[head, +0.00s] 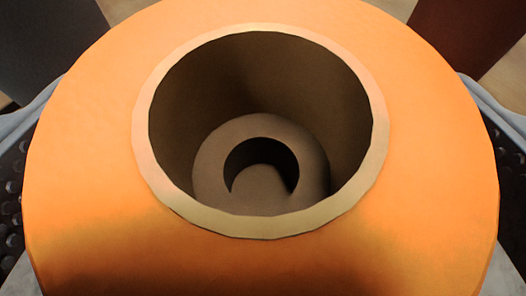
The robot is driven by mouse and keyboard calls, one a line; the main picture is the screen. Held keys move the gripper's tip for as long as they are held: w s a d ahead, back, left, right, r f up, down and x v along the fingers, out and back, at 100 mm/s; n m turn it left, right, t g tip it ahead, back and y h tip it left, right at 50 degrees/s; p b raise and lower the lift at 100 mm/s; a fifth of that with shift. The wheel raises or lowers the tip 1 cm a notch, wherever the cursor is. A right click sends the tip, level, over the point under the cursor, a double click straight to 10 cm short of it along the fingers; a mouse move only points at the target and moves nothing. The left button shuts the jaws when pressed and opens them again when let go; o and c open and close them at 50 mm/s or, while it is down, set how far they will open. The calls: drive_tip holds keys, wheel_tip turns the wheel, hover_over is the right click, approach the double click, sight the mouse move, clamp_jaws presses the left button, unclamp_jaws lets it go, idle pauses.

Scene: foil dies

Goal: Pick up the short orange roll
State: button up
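A large orange roll (80,170) fills most of the head view, its round end facing the camera. A pale cream core rim (145,150) surrounds its dark hollow. Deep in the hollow is a grey-brown disc (210,165) with a dark round recess. Black studded pads with pale grey-blue edges, which look like the fingers of my gripper (262,190), show at both sides, partly hidden behind the roll. The roll lies between them. Whether they touch it is hidden. The roll's length cannot be judged from this end-on view.
A dark grey shape (45,45) stands at the top left, and a dark red-brown shape (465,30) at the top right. Light wood-coloured surface (125,8) shows in small patches between them and the roll. Little free room is visible.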

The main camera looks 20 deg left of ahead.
drive_tip(key=c, duration=1.7)
